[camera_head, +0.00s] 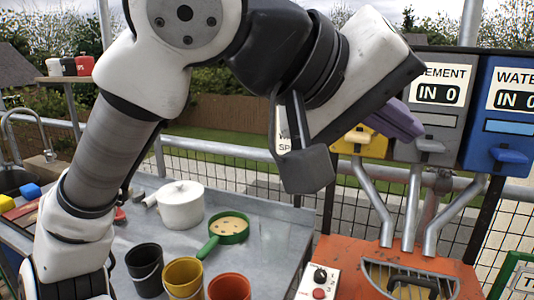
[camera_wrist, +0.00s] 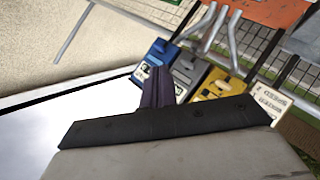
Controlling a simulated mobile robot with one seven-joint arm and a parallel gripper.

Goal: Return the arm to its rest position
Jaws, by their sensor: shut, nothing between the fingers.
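My arm spans the upper part of the head view, raised and bent over the grey worktop. My gripper (camera_head: 412,130) is shut and empty. Its purple-grey fingers are in front of the cement and yellow dispensers, well above the worktop. In the wrist view the closed fingers of my gripper (camera_wrist: 158,82) stick up past the dark edge of the hand, with nothing between them. The hand hides part of the yellow dispenser (camera_head: 362,144) in the head view.
The grey cement dispenser (camera_head: 428,125) and blue water dispenser (camera_head: 503,126) stand close at right, above metal chutes and an orange machine (camera_head: 345,258). The worktop (camera_head: 265,212) holds a white pot (camera_head: 181,207), a green sieve (camera_head: 229,228) and black, yellow and orange buckets.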

